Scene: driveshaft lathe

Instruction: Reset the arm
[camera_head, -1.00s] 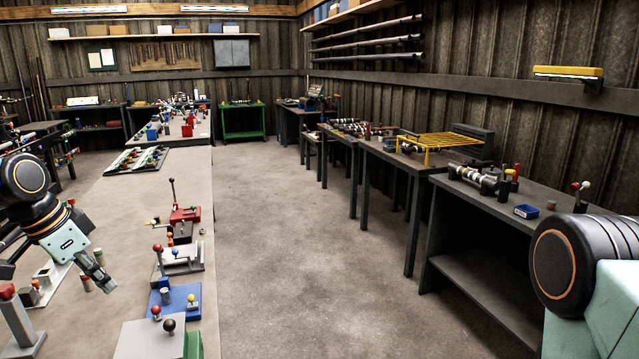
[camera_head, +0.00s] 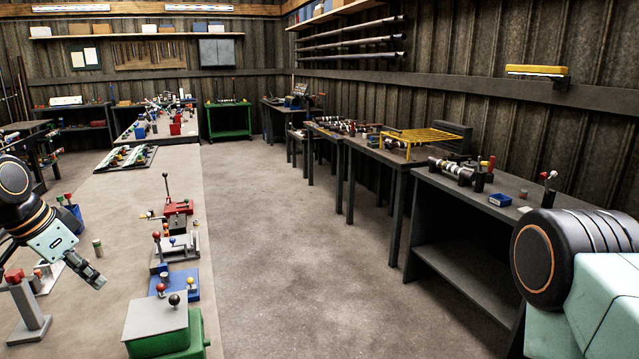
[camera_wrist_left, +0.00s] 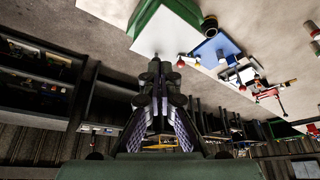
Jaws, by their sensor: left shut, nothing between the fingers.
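My left gripper (camera_head: 97,281) comes in from the left in the head view. It is shut and empty, held above the long workbench (camera_head: 130,215) and pointing down to the right. In the left wrist view its closed fingers (camera_wrist_left: 160,75) fill the middle with nothing between them. My right arm shows only as a dark joint and a pale green link at the lower right; the right gripper is out of view.
A green box with a grey lid (camera_head: 156,320), a blue base with knobs (camera_head: 180,285) and a red fixture (camera_head: 178,208) line the bench's right edge. A grey stand with a red top (camera_head: 25,310) is near the gripper. The middle floor (camera_head: 290,220) is clear.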

